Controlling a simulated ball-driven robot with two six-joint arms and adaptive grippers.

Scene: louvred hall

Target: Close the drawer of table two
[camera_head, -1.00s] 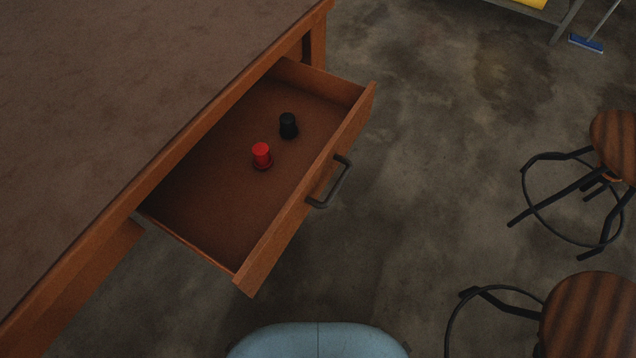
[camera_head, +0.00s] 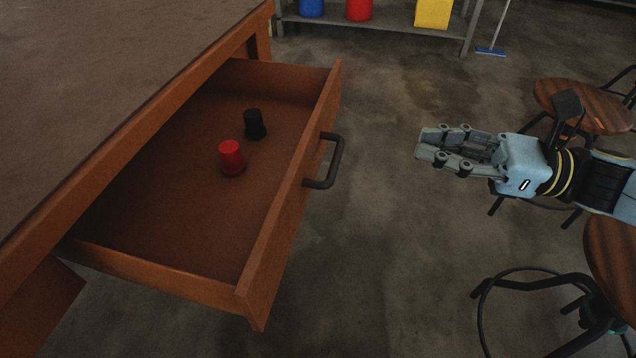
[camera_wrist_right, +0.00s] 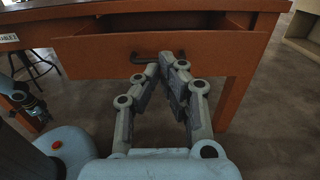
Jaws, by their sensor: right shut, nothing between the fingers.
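The wooden drawer (camera_head: 292,205) of the table (camera_head: 110,60) stands pulled open in the head view, with a dark bar handle (camera_head: 333,160) on its front. A red piece (camera_head: 231,156) and a black piece (camera_head: 254,124) stand inside it. My right gripper (camera_head: 420,143) is shut and empty, to the right of the handle and apart from it, pointing at the drawer front. In the right wrist view, the drawer front (camera_wrist_right: 100,57) is ahead, and the fingertips (camera_wrist_right: 167,62) overlap the handle in the picture. A partly cut-off label (camera_wrist_right: 9,38) shows on a table at the left.
Stools (camera_head: 585,105) with round wooden seats stand at the right, near my right arm. A grey shelf (camera_head: 390,28) with coloured containers and a blue broom (camera_head: 490,51) are at the back. Bare floor lies between the drawer and my right gripper.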

